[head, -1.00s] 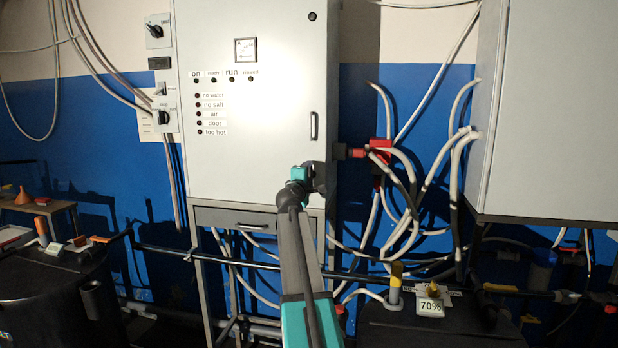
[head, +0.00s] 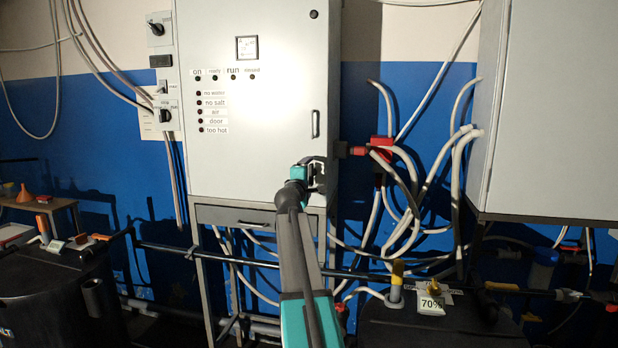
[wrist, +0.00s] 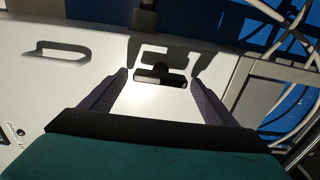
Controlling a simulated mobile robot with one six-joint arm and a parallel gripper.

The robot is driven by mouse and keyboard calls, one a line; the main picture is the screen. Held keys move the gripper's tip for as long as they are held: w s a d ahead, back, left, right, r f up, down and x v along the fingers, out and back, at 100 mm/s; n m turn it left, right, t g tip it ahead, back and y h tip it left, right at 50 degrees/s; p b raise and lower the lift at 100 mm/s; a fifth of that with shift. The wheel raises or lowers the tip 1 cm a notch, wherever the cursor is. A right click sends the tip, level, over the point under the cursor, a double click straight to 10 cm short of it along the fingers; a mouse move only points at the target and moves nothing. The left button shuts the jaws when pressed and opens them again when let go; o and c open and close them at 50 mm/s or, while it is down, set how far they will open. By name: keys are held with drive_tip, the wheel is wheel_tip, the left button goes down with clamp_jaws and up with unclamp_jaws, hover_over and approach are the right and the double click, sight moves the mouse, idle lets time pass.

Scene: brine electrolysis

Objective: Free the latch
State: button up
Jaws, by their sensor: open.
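The latch (wrist: 160,78) is a small dark oblong piece on the pale grey cabinet door (wrist: 140,103). In the wrist view it lies between and just beyond the tips of my gripper (wrist: 157,83). The fingers are apart, one on each side, and no contact with the latch shows. In the head view my gripper (head: 318,173) is at the lower right of the cabinet door (head: 250,120), where it hides the latch. The door looks closed.
A door handle (head: 316,124) sits above my gripper; it also shows in the wrist view (wrist: 63,50). A red connector (head: 360,151) and hanging cables are close on the right. A drawer (head: 235,216) is below the door. A second cabinet (head: 545,110) stands at right.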

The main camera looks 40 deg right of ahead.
drive_tip(key=b+v, duration=0.2)
drive_tip(key=v, duration=1)
drive_tip(key=shift+a, duration=0.15)
idle(0.5)
